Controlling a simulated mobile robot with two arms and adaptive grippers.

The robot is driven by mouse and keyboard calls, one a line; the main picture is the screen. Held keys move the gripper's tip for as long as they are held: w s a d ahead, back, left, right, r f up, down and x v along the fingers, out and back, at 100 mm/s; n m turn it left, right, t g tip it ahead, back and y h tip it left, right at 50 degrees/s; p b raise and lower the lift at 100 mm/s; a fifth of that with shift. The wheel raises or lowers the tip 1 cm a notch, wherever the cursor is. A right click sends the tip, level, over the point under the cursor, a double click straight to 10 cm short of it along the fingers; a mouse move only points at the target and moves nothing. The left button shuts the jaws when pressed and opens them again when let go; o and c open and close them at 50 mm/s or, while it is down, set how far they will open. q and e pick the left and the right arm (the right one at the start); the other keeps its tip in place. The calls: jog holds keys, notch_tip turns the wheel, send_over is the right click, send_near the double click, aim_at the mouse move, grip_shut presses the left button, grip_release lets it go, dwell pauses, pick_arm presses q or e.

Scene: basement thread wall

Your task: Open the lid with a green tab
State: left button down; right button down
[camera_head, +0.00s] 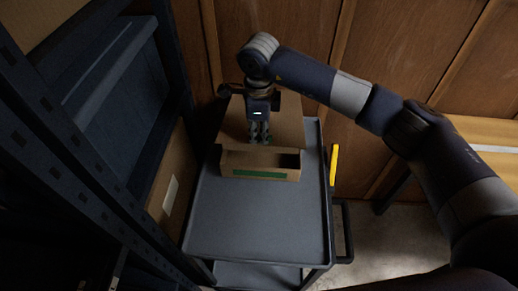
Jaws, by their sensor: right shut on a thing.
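A brown cardboard box (230,162) sits at the far end of the grey cart. Its lid (289,118) is tilted up, and a dark gap (289,160) shows below the lid's near edge at the right. A green strip (258,174) runs along the low front of the box. My right gripper (260,140) points down over the middle of the lid's near edge and is shut on the lid there. The fingers hide the exact contact, and a little green shows between them. My left gripper is not in view.
The near part of the cart top (258,220) is bare. A dark shelf rack (60,140) stands close on the left, with a cardboard box (172,185) beside the cart. A wooden wall is behind, and a wooden table (485,130) is at right.

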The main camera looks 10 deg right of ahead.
jog(key=w+d+r, duration=0.1)
jog(key=w+r, duration=0.3)
jog(key=r, duration=0.5)
jog(key=shift+w, duration=0.4)
jog(key=shift+d, duration=0.15)
jog(key=c, duration=1.9)
grip_release()
jog(key=shift+o, duration=1.1)
jog(key=shift+w+f, duration=0.1)
jog(key=shift+f, duration=0.05)
jog(key=shift+w+f, duration=0.1)
jog(key=shift+w, duration=0.05)
